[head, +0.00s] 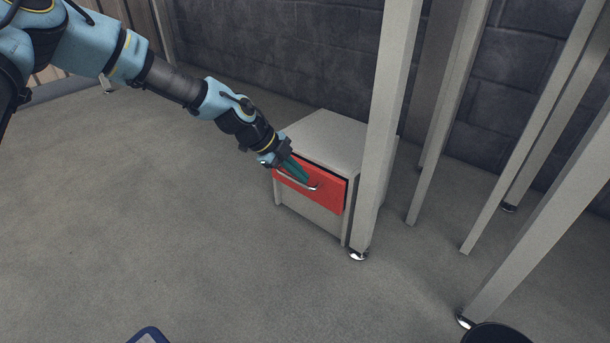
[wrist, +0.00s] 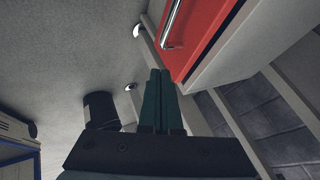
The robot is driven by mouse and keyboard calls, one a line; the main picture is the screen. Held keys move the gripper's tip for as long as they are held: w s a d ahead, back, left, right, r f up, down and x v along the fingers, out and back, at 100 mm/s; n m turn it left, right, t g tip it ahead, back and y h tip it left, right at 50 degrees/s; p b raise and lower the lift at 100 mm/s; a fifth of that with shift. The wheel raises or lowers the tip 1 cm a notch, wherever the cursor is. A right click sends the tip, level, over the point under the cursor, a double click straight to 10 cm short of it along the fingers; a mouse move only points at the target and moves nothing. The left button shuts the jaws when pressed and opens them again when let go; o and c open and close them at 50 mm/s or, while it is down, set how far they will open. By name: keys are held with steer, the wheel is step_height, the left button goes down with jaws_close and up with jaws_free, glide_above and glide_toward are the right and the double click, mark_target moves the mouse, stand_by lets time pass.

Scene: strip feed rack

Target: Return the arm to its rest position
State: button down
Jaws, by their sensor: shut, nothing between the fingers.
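My arm reaches from the upper left of the head view down to a small light-grey cabinet (head: 328,133). My gripper (head: 305,178) has teal fingers, which are shut with nothing between them. They are in front of the cabinet's red drawer front (head: 332,187), close to its silver handle (head: 296,183). In the wrist view the gripper (wrist: 155,75) points up the picture, with the red front (wrist: 205,30) and the handle (wrist: 170,25) beyond and to the right. Whether the fingertips touch the handle is not clear. The drawer appears shut or nearly so.
Grey posts (head: 390,120) with shiny feet stand right beside the cabinet and farther right. A dark block wall (head: 270,50) is behind. A black cylinder (wrist: 100,110) stands on the floor in the wrist view. A blue-edged object (head: 150,335) shows at the bottom edge. The floor at left is open.

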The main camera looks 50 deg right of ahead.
steer(key=p+v, duration=0.2)
steer(key=v, duration=0.5)
